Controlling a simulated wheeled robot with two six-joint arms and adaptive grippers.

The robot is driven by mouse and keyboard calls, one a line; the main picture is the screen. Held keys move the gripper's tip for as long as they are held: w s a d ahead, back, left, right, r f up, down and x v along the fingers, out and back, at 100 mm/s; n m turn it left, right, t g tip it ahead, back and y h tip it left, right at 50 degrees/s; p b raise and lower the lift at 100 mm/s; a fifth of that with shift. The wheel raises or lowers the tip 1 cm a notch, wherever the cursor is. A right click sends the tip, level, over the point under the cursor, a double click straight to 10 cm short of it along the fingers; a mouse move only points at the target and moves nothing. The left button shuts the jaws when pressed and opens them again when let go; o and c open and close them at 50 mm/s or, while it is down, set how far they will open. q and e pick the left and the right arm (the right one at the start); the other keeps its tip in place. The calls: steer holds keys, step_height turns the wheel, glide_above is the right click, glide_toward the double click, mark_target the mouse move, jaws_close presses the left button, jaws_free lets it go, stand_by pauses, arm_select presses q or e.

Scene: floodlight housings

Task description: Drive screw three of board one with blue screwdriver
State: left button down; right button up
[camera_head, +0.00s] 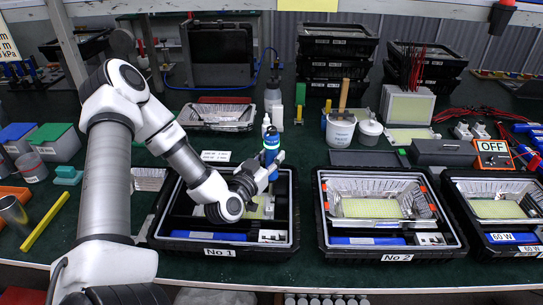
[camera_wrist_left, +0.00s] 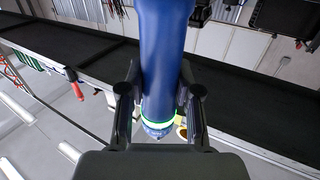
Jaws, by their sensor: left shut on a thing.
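The blue screwdriver (camera_head: 271,143) stands upright over the back right part of housing No 1 (camera_head: 195,245). My left gripper (camera_head: 268,170) is shut on it. In the left wrist view the blue screwdriver (camera_wrist_left: 165,55) fills the space between the fingers of the left gripper (camera_wrist_left: 160,108). Board one, a yellowish board (camera_head: 264,208), lies in the housing, partly hidden by my left arm. The screwdriver's tip and the screws cannot be made out. My right gripper is not in view.
Housing No 2 (camera_head: 392,254) stands to the right with a reflector tray and yellow board (camera_head: 375,208) inside. A further housing stands at the far right. Behind are a white pot (camera_head: 340,132) and small bottles (camera_head: 277,117). A yellow bar (camera_head: 45,222) lies at the left.

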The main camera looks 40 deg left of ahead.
mark_target(272, 128)
arm_select(q)
steer(key=shift+r+p, duration=4.5)
steer(key=shift+r, duration=0.1)
steer(key=shift+f, duration=0.1)
